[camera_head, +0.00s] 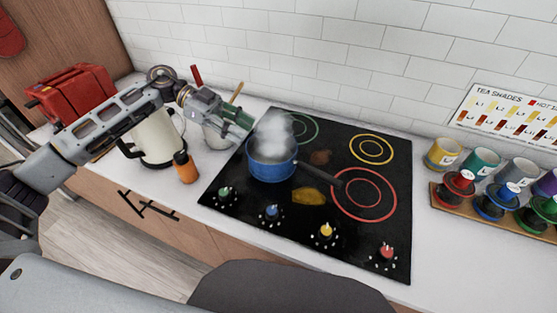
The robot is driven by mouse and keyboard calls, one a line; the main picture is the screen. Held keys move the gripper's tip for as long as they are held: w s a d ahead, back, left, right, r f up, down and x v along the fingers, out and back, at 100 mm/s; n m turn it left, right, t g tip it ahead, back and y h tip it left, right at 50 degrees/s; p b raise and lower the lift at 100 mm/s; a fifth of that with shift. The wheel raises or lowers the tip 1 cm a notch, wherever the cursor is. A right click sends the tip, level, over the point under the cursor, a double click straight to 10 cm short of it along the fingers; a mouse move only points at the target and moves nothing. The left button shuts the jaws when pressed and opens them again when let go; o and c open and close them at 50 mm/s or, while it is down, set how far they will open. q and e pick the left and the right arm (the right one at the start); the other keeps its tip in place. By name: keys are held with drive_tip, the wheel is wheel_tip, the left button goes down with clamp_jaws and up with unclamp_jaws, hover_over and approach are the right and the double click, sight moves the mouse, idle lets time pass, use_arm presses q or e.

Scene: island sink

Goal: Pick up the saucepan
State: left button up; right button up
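The blue saucepan (270,171) stands upright on the black cooktop (232,190), left of its middle. Its dark handle points right and slightly down, toward the red ring. White steam rises from the pan and hides its inside. My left gripper (240,124), with greenish fingers, is up and to the left of the pan, near its rim and away from the handle. Nothing clear shows between its fingers, and their gap is too small to judge. My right gripper is not in view.
A cream kettle (153,138), an orange bottle (185,168) and a light utensil pot (215,137) stand left of the cooktop. A red toaster (70,92) is farther left. Knobs line the cooktop's front.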

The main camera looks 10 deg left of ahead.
sight(254, 159)
use_arm(q)
drive_tip(key=f, duration=0.3)
drive_tip(key=d+f, duration=0.1)
drive_tip(key=f, duration=0.2)
drive_tip(key=d+f, duration=0.1)
drive_tip(key=f, duration=0.1)
drive_tip(key=shift+s+d+f, duration=0.15)
drive_tip(key=shift+s+f, duration=0.05)
drive_tip(key=shift+f, duration=0.2)
drive_tip(key=shift+s+d+f+p, duration=0.1)
drive_tip(key=shift+d+f+p, duration=0.05)
drive_tip(key=shift+d+p, duration=0.2)
drive_tip(key=shift+x, duration=2.1)
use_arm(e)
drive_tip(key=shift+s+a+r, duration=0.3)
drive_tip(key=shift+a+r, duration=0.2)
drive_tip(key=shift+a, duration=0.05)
